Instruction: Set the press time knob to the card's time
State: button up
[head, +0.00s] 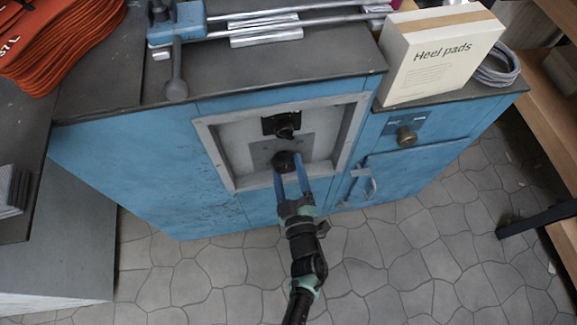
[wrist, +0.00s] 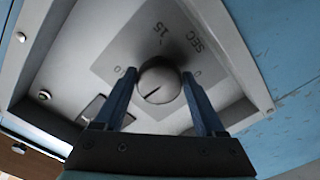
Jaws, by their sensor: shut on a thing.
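The press time knob (head: 285,160) is the lower dark knob on a recessed pale panel of the blue cabinet. In the wrist view the knob (wrist: 161,80) is a round grey dome with a short dark line pointing to the lower left. The grey dial plate (wrist: 135,45) around it reads "15" and "SEC", with a "0" at the right and a partly hidden mark at the left. My gripper (head: 291,175) has its blue fingers on either side of the knob, shut on it; they also show in the wrist view (wrist: 160,90). I see no card with a time.
The panel's raised frame (head: 210,150) surrounds my fingers. A "Heel pads" box (head: 440,55) stands on top.

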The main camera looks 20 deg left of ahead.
jog(key=m+p, duration=0.1)
jog(key=m, duration=0.3)
jog(key=shift+a+m, duration=0.1)
jog(key=shift+m, duration=0.2)
jog(key=shift+s+m+p, duration=0.1)
jog(key=shift+m+p, duration=0.3)
jog(key=shift+m, duration=1.3)
jog(key=shift+a+f, duration=0.1)
jog(key=o, duration=1.3)
jog(key=shift+o, duration=0.2)
jog(key=p+v, duration=0.2)
jog(key=v, duration=1.1)
